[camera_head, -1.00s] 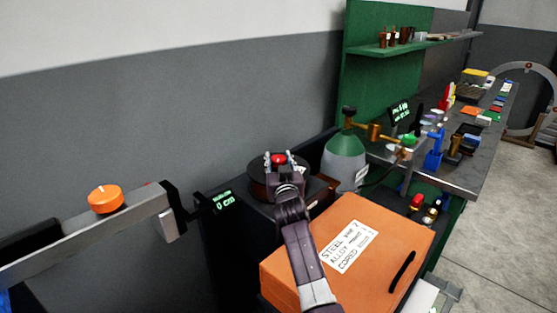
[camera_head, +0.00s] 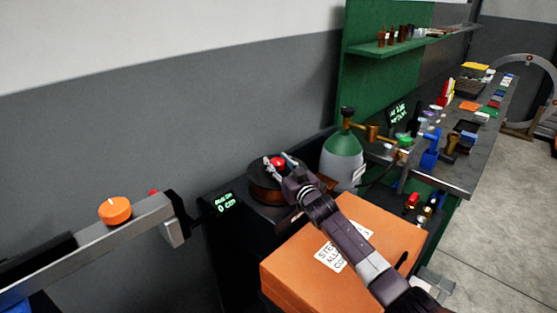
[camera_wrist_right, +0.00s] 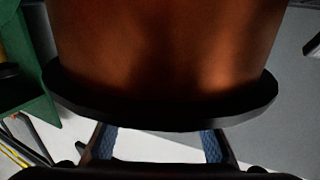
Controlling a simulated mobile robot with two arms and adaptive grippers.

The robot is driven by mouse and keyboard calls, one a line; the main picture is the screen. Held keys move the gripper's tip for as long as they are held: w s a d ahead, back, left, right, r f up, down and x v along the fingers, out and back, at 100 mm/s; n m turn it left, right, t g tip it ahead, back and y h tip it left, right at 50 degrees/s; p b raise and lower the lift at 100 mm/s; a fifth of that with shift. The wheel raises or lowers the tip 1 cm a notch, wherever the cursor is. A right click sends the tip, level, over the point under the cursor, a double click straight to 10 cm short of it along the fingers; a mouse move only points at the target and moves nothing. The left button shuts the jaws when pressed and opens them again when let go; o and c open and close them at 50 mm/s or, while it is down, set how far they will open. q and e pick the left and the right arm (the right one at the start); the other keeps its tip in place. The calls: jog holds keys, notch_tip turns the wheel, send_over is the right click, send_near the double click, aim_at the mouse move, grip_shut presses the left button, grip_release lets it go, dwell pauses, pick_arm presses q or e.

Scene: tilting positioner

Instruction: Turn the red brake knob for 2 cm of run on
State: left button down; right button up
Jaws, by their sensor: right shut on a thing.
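The red brake knob (camera_head: 278,162) sits on top of the wire spool (camera_head: 266,189), which has a dark rim and copper-coloured sides. My right gripper (camera_head: 278,163) is shut on the knob, one finger on either side, with its arm coming from the lower right. A small display (camera_head: 225,202) left of the spool shows 0 cm in green. The right wrist view shows the spool's copper side (camera_wrist_right: 165,50), its black flange and the two blue-padded fingers (camera_wrist_right: 160,146); the knob is hidden there. My left gripper is not in view.
An orange box (camera_head: 300,272) stands below my right arm. A green-topped gas cylinder (camera_head: 342,155) stands right of the spool. A grey bar with an orange knob (camera_head: 115,210) is at left. A crowded bench (camera_head: 455,175) runs along the right.

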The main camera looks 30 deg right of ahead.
jog(key=shift+r+n+y, duration=0.25)
jog(key=shift+n+y, duration=0.05)
jog(key=shift+y, duration=0.2)
jog(key=o, duration=1.2)
jog(key=shift+a+f, duration=0.1)
jog(key=shift+f, duration=0.1)
jog(key=shift+s+f, duration=0.1)
jog(key=shift+s, duration=0.35)
jog(key=s, duration=1.1)
jog(key=shift+d, duration=0.25)
